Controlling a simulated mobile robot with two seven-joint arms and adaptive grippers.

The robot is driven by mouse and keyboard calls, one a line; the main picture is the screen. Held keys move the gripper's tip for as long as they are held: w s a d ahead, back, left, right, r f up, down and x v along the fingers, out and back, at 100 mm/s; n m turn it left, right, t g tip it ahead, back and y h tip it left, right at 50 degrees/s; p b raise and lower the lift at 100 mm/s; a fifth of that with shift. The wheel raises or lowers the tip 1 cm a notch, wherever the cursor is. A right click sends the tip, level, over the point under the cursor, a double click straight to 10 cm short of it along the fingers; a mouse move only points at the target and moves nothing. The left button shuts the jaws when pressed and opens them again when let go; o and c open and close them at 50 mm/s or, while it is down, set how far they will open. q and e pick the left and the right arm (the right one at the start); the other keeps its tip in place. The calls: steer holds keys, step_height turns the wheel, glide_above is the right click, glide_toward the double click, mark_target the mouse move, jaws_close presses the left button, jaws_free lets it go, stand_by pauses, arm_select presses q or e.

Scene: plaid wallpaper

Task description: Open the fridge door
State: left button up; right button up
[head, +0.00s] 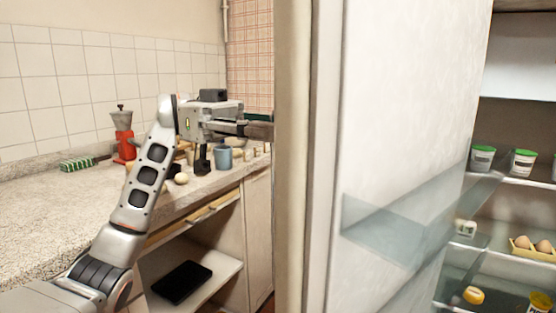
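The fridge door (400,110) stands ajar in the head view and fills the middle of the picture. Its pale inner side with a clear glassy shelf (385,235) faces me, and its beige edge (291,160) is towards the left. The fridge's lit inside shows on the right. My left gripper (258,129) is at the left of the door edge, fingers pointing right at the door. The fingertips run up to or behind the edge, so whether they are open or shut, and any handle, is hidden. My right gripper is out of view.
Fridge shelves (515,181) hold green-lidded tubs (482,158) and eggs (520,243). At left, a granite counter (50,215) carries a red grinder (123,136), a blue mug (223,157) and an egg (181,178). A dark flat object (182,282) lies on the open shelf below.

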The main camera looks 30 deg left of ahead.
arm_select(q)
steer(key=shift+r, duration=1.65)
